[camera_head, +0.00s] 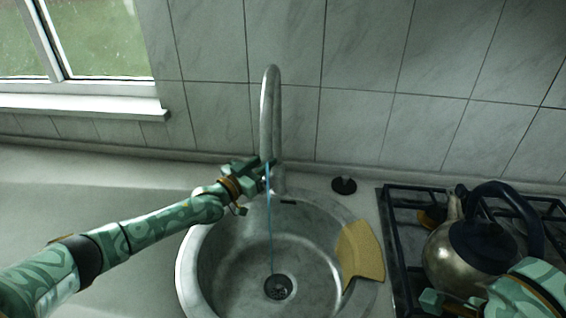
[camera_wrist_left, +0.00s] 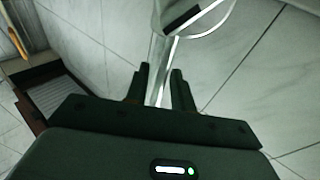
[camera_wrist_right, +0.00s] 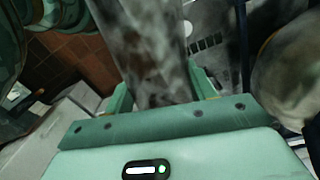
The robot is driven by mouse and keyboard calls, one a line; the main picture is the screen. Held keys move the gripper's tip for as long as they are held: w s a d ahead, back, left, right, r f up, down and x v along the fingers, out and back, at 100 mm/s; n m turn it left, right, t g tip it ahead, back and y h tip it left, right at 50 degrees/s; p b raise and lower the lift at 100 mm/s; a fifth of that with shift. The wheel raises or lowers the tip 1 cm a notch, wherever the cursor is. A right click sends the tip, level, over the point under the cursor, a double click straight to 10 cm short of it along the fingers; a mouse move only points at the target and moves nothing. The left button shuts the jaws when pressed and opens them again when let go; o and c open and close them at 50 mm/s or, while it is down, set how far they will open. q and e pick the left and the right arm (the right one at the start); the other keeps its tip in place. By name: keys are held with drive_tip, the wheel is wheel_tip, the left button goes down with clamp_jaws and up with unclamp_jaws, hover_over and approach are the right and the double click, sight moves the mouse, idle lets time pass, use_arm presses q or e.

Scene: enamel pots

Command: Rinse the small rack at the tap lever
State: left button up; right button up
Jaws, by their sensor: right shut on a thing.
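The tap (camera_head: 271,120) stands behind the round sink (camera_head: 205,255), and a thin blue stream of water (camera_head: 270,225) falls from it toward the drain. My left gripper (camera_head: 265,168) is at the tap's lower part. In the left wrist view its two fingers (camera_wrist_left: 161,78) are apart, with a thin shiny rod of the tap between them. The lever cannot be told apart clearly. My right gripper (camera_head: 448,303) is low at the right, in front of the kettle. In the right wrist view it is shut on a grey mottled thing (camera_wrist_right: 150,50). I cannot tell whether this is the small rack.
A yellow cloth (camera_head: 360,255) lies over the sink's right rim. A metal kettle (camera_head: 460,255) with a dark handle stands on the black hob grate (camera_head: 395,225) at the right. A small black round thing (camera_head: 343,185) sits behind the sink. The worktop (camera_head: 90,200) at left is clear.

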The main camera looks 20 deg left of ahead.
use_arm(q)
drive_tip(key=shift+s, duration=0.1)
